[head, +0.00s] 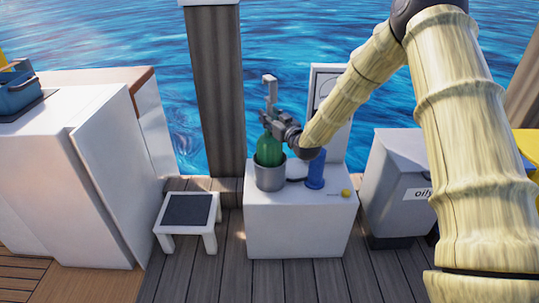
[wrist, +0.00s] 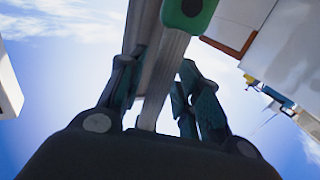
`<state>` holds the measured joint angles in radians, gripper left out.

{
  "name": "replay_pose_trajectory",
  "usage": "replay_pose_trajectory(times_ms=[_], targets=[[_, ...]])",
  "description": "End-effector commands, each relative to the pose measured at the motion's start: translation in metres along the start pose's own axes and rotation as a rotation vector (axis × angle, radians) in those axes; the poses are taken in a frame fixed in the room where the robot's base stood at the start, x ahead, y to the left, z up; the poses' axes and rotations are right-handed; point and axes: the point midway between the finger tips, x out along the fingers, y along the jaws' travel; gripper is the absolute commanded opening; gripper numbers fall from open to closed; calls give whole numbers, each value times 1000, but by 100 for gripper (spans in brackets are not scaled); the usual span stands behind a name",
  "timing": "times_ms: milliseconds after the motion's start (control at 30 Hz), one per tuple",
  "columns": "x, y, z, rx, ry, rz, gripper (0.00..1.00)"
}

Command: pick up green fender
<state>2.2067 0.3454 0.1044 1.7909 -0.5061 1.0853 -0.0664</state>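The green fender (head: 268,147) stands upright in a grey pot (head: 270,177) on a white box; its lower part is hidden by the pot. A grey strap or handle (head: 270,86) rises above it. My gripper (head: 273,122) is at the fender's top, reaching in from the right. In the wrist view the fender's green end (wrist: 188,14) with a dark hole shows at the top. A grey bar runs from it between the fingers of my gripper (wrist: 158,80), which lean inward close against it on both sides; the exact contact is hard to see.
A wooden post (head: 217,90) rises behind. A small stool (head: 188,212) is at left, a grey bin (head: 405,190) at right.

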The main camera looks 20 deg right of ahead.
Motion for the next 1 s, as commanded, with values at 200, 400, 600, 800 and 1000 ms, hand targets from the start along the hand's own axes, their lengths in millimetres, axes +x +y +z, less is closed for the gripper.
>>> replay_pose_trajectory(times_ms=[200, 400, 600, 800, 1000], targets=[[0, 0, 0, 0, 0, 0, 0], [0, 0, -1, 0, 2, 0, 0], [0, 0, -3, 0, 2, 0, 0], [0, 0, -25, -1, 4, 0, 0], [0, 0, -60, 0, 4, 0, 0]])
